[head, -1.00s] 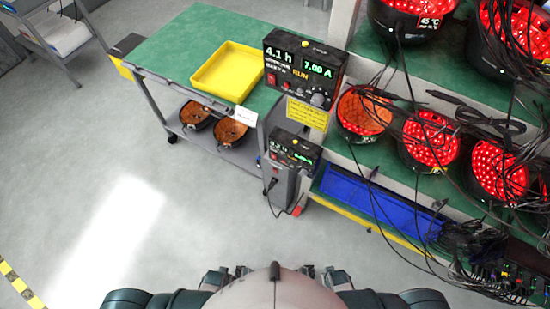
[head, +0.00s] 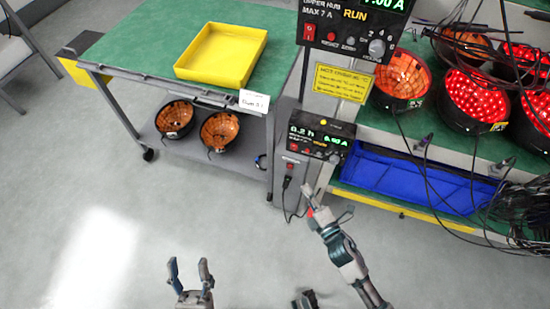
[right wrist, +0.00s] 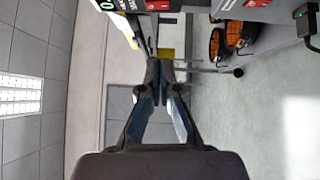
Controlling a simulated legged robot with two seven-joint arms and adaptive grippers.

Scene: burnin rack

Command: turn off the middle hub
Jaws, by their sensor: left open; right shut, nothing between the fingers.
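The upper hub (head: 357,28) is a black box at the top of the head view, with a red switch, a knob and a "RUN" display. A smaller black hub (head: 321,137) is mounted below it, with lit green digits and a small red switch; its name is too small to read. My right gripper (head: 307,188) is shut and empty, below and apart from this lower hub. Its closed fingers also show in the right wrist view (right wrist: 160,75). My left gripper (head: 189,265) is open and empty over the floor at lower left.
A green-topped cart (head: 135,50) carries a yellow tray (head: 222,78), with orange bowls (head: 220,131) on its lower shelf. At right, the rack holds red-lit bowls (head: 474,98), a blue bin (head: 415,180) and many loose black cables (head: 475,170). Open floor lies at lower left.

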